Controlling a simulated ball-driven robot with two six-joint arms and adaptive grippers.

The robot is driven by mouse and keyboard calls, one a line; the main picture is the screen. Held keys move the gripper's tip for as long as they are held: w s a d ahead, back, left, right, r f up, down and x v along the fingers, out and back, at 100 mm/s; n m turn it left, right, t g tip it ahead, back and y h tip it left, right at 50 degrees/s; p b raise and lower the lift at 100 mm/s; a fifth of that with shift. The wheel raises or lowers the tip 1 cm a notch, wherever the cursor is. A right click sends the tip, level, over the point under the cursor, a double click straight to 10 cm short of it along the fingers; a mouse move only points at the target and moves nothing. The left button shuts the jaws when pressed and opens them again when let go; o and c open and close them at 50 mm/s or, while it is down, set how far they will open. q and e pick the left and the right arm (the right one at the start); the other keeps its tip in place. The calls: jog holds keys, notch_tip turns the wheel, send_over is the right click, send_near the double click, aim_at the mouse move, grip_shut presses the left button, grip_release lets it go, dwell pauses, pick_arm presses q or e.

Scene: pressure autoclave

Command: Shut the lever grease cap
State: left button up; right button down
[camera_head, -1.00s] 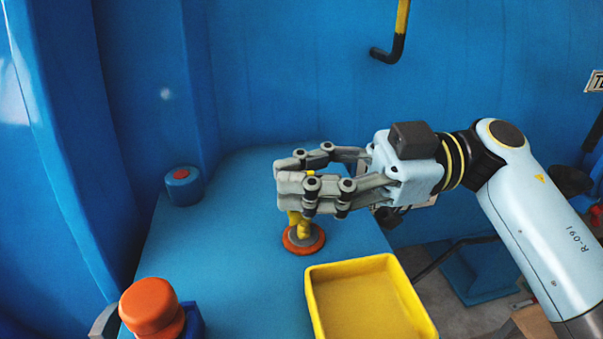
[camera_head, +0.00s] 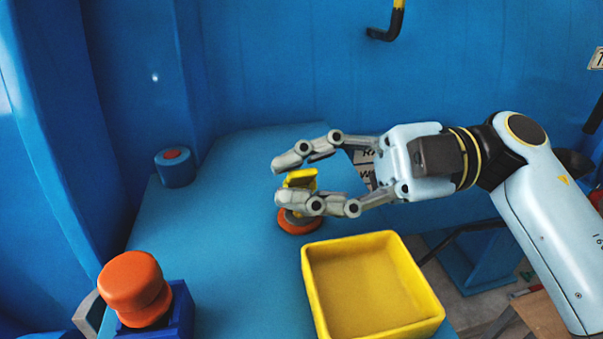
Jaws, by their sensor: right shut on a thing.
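The lever grease cap has a round orange base (camera_head: 297,224) on the blue bench. Its yellow lever (camera_head: 301,178) rises above the base, between the fingers of my right gripper (camera_head: 281,181). The right gripper reaches in from the right and is shut on the lever, one finger on the far side and one on the near side. The near finger hides the lower part of the lever and some of the base. My left gripper is not in view.
A yellow tray (camera_head: 424,315), empty, stands close in front of the cap. An orange knob (camera_head: 133,282) on a blue block is at the front left. A blue cylinder with a red top (camera_head: 175,169) stands at the back left. The blue bench (camera_head: 220,235) is clear between them.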

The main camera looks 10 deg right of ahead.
jog(key=shift+r, duration=0.15)
dwell(0.5)
jog(key=c, duration=1.5)
grip_release()
jog(key=shift+o, duration=0.3)
jog(key=d, duration=1.2)
